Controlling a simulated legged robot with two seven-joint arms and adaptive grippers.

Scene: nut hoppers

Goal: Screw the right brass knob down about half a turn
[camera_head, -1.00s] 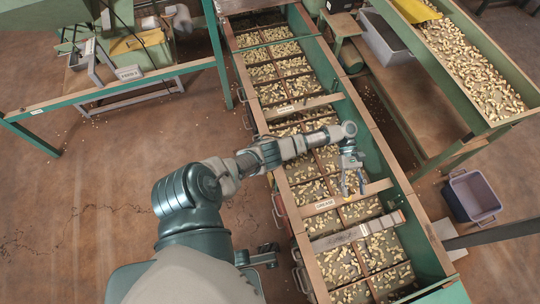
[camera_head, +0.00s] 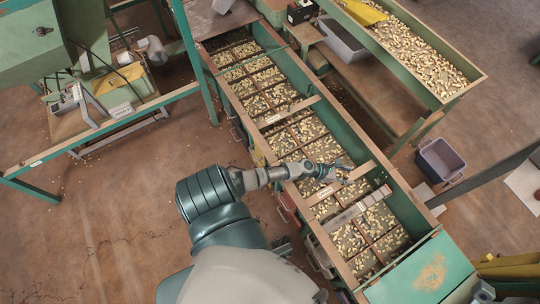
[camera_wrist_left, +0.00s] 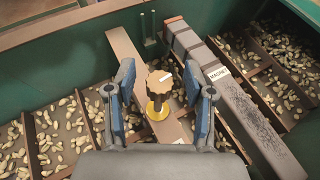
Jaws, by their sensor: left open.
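A knob (camera_wrist_left: 159,82) with a lobed brown top and a shiny brass base stands upright on a flat crossbar (camera_wrist_left: 123,45) in the left wrist view. My left gripper (camera_wrist_left: 158,73) is open, with one blue-padded finger on each side of the knob. Gaps show between the knob and both fingers, so it is not gripped. In the head view, my left gripper (camera_head: 344,173) is low over a crossbar of the long green hopper (camera_head: 345,119). There the knob is too small and covered to make out. My right gripper is not seen.
A bar labelled MAGNET (camera_wrist_left: 230,90) lies close to the right of the gripper; it also shows in the head view (camera_head: 358,209). Compartments of nuts lie below. The hopper's green wall (camera_wrist_left: 60,65) rises beyond. A grey-purple bin (camera_head: 440,160) stands on the floor at right.

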